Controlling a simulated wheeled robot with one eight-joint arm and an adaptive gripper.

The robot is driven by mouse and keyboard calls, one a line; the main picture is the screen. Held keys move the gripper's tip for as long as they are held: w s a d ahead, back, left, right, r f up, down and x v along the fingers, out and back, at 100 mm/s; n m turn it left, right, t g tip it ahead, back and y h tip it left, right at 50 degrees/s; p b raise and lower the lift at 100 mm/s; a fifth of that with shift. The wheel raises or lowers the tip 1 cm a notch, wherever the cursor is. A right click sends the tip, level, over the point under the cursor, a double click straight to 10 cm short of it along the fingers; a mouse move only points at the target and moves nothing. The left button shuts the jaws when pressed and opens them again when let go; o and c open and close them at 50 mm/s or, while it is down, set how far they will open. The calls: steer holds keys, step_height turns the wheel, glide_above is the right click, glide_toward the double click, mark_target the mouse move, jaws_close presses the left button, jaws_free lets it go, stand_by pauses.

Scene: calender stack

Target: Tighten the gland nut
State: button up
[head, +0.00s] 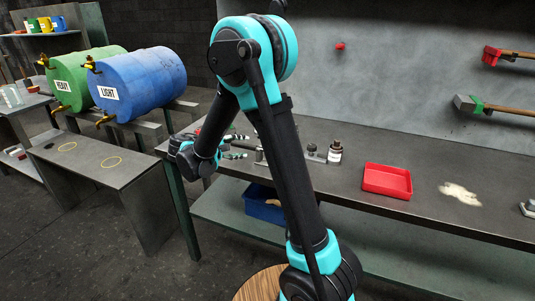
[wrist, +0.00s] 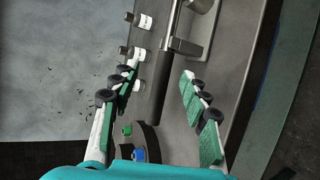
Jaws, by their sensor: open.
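My gripper (head: 236,147) is open over the left end of the grey workbench (head: 350,190), with nothing held. In the wrist view its two green-padded fingers (wrist: 160,82) stand apart on either side of a long dark bar (wrist: 158,92). The bar joins a silver metal fitting (wrist: 184,46) on a plate at the top; whether the fingers touch the bar I cannot tell. I cannot make out the gland nut for certain in either view. In the head view my own arm hides part of the bench around the fitting.
Bottles (head: 335,153) stand beside the work spot. A red tray (head: 387,181) and a pale powder patch (head: 459,194) lie to the right. A blue bin (head: 264,205) sits on the lower shelf. Hammers (head: 495,106) hang on the wall.

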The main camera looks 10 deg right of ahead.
mark_target(250, 148)
steer(key=shift+f+x, duration=0.15)
steer(key=shift+x, duration=1.45)
steer(key=shift+f+x, duration=0.15)
steer(key=shift+x, duration=1.45)
steer(key=shift+a, duration=0.15)
steer(key=shift+c, duration=0.5)
jaws_close()
